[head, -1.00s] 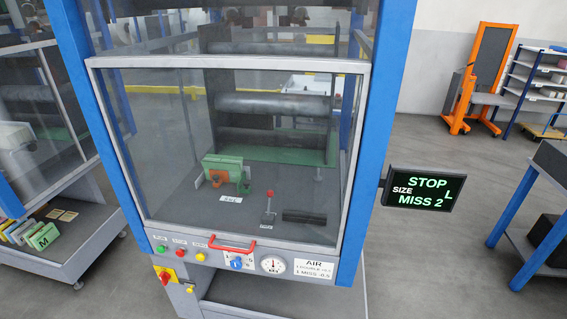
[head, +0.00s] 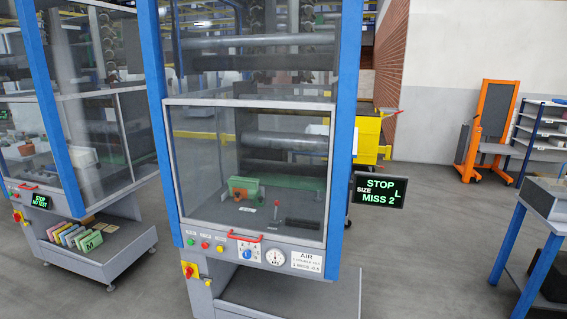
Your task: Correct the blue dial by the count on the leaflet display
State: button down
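The blue dial (head: 247,254) sits on a small white scale plate on the front panel of the middle machine, below its red handle. It is too small to read where it points. A round gauge (head: 275,257) is just right of it. A white label (head: 307,262) beside the gauge reads AIR, with a line for double and a line for miss; its numbers are hard to read. A black display (head: 378,191) on the machine's right side reads STOP, SIZE L, MISS 2 in light letters. My gripper is not in view.
The machine's window (head: 245,175) is closed, with a red handle (head: 245,237) at its lower edge. A blue-framed table (head: 520,225) stands at right. Floor between is clear.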

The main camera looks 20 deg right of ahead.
aim_at(246, 254)
jog(key=u, duration=0.45)
jog(key=l+u, duration=0.15)
jog(key=u, duration=0.75)
jog(key=i+l, duration=0.1)
jog(key=l, duration=1.3)
jog(key=i+l, duration=0.1)
jog(key=l, duration=1.3)
jog(key=i+l, duration=0.1)
jog(key=l, duration=1.3)
jog(key=i+l, duration=0.15)
jog(key=l, duration=1.3)
jog(key=i+l, duration=0.1)
jog(key=l, duration=1.3)
jog(key=j+u, duration=0.3)
jog(key=j, duration=0.4)
jog(key=i+j+u, duration=0.1)
jog(key=j+u, duration=0.15)
jog(key=j, duration=1.15)
jog(key=i+j, duration=0.1)
jog(key=j, duration=0.4)
jog(key=i+j, duration=0.15)
jog(key=j, duration=0.3)
jog(key=i+j+z, duration=0.1)
jog(key=j, duration=0.4)
